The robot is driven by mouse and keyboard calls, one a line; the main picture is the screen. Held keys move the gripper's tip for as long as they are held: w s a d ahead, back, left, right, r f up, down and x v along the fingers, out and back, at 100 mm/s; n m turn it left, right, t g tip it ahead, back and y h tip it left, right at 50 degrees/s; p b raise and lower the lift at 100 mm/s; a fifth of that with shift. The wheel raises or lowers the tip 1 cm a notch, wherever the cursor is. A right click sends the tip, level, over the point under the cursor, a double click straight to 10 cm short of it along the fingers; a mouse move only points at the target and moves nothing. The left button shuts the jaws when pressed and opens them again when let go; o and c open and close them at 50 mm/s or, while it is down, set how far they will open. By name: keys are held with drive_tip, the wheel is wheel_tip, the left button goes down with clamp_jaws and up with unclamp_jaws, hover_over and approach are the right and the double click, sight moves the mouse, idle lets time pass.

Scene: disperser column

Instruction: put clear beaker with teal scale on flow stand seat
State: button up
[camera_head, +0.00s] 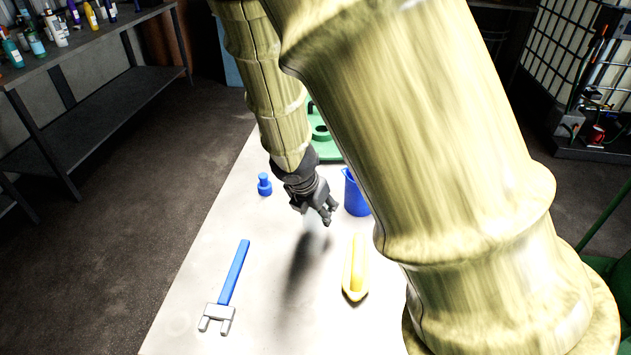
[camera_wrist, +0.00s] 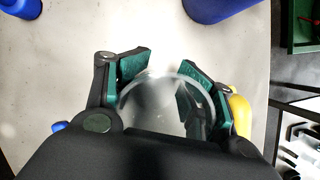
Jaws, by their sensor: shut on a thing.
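The clear beaker (camera_wrist: 150,105) is between the two green-padded fingers of my gripper (camera_wrist: 160,75) in the wrist view, its round rim showing faintly. In the head view my gripper (camera_head: 327,212) hangs above the white table, shut on the beaker; the beaker is barely visible there, and a dark shadow lies below. The teal scale cannot be made out. A green stand (camera_head: 329,152) with a round raised part, which looks like the flow stand, sits at the far end of the table, beyond my gripper and partly hidden by my arm.
A blue jug (camera_head: 356,196) stands right of my gripper, a small blue bottle (camera_head: 264,185) to its left. A yellow boat-shaped thing (camera_head: 355,275) and a blue-handled tool (camera_head: 232,278) lie nearer. The table (camera_head: 270,270) is bare between them. A shelf of bottles (camera_head: 60,50) is far left.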

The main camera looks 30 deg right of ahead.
drive_tip(key=w+d, duration=0.3)
drive_tip(key=w, duration=0.1)
drive_tip(key=w+d+f+p, duration=0.1)
drive_tip(key=w+d, duration=0.2)
drive_tip(key=w, duration=0.1)
drive_tip(key=w+d+p, duration=0.1)
drive_tip(key=w+d, duration=0.2)
drive_tip(key=w, duration=0.1)
drive_tip(key=shift+w+f, duration=0.2)
drive_tip(key=shift+w, duration=0.15)
drive_tip(key=shift+w+d+f, duration=0.1)
drive_tip(key=shift+d+f, duration=0.05)
drive_tip(key=shift+f, duration=1.65)
drive_tip(key=shift+f, duration=0.15)
drive_tip(key=o, duration=1.2)
